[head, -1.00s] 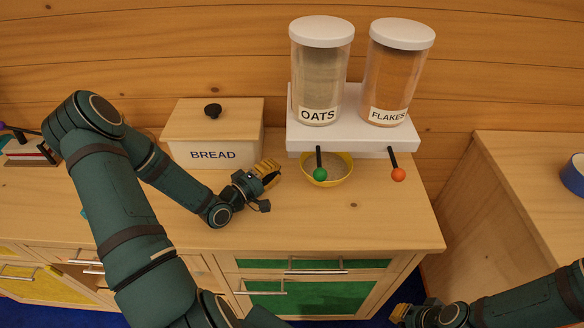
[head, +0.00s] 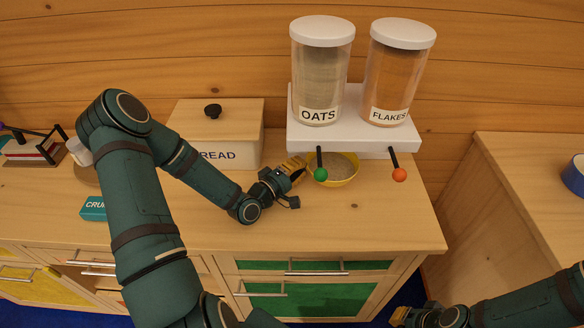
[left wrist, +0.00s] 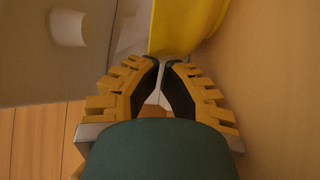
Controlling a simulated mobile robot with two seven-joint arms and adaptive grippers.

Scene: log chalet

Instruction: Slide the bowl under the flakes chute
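The yellow bowl (head: 345,183) stands on the counter under the front of the white dispenser, between the green oats knob and the orange flakes knob, closer to the green one. It has a pale, grainy inside. My left gripper (head: 303,168) is at the bowl's left side, its fingertips at or very near the wall; contact cannot be made out. In the left wrist view the fingertips (left wrist: 167,62) are almost together with nothing between them, and the bowl (left wrist: 185,25) is just ahead. The flakes container (head: 395,80) is right of the oats container (head: 320,80). My right gripper (head: 400,314) is low, off the counter, its fingers unclear.
The white dispenser (head: 350,142) overhangs the bowl, with the green knob (head: 321,174) and orange knob (head: 399,174) sticking out in front. The bread box (head: 215,130) is left of it. The counter right of the bowl is clear up to its right edge.

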